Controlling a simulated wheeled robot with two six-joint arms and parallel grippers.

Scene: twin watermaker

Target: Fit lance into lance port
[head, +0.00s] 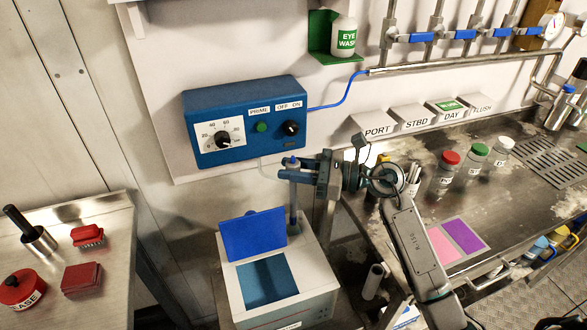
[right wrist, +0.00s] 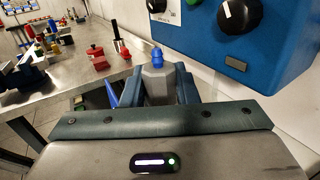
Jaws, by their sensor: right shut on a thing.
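The lance (head: 293,207) is a grey upright rod with a blue top. My right gripper (head: 290,174) is shut on it near the top, and the lance also shows between the fingers in the right wrist view (right wrist: 157,60). Below is a white tank (head: 311,290) with a blue lid (head: 253,234) standing open. The lance's lower end is at the back right of the tank top, near the lid's edge. The lance port is hidden there, and I cannot tell whether the tip is inside or above it. My left gripper is in neither view.
A blue control box (head: 246,118) with knobs is on the wall just behind the gripper. A metal bench (head: 420,200) with capped bottles is at the right. A steel table (head: 100,240) with red items is at the left.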

